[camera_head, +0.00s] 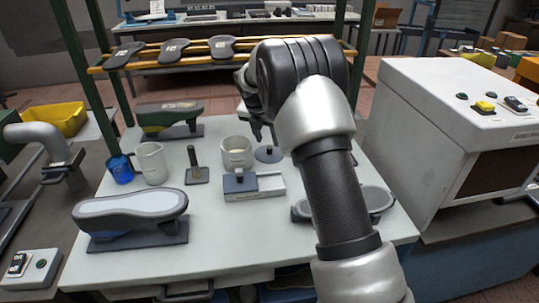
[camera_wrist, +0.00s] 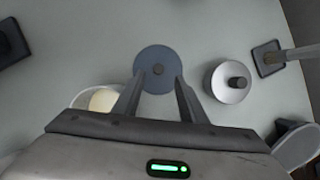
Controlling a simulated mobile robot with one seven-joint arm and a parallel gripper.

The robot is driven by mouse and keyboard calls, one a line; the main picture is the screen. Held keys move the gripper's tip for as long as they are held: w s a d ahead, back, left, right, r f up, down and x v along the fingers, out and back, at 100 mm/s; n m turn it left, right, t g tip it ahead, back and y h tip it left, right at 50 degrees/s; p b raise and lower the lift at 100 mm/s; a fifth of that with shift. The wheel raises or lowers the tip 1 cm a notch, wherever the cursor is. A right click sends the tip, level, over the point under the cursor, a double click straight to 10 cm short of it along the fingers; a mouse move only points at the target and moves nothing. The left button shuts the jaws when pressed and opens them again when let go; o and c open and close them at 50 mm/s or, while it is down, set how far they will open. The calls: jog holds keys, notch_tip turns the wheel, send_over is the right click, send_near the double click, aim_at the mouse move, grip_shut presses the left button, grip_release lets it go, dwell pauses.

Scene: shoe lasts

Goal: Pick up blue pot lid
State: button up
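In the head view the lid (camera_head: 268,156) is just right of a white cup, partly close to my arm. Nothing is held. In the head view my gripper (camera_head: 259,133) is above the lid, pointing down; the gap to the lid is hard to judge.
A white cup with cream contents (camera_head: 236,158) stands left of the lid. A white round piece with a dark knob (camera_wrist: 219,88) lies right of it. A grey block (camera_head: 262,193) is in front. A white machine (camera_head: 450,120) stands at the right.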

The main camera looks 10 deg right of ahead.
aim_at(269, 147)
jog(key=x, duration=0.5)
jog(key=shift+w+f+b, duration=0.25)
jog(key=shift+b, duration=0.1)
grip_shut()
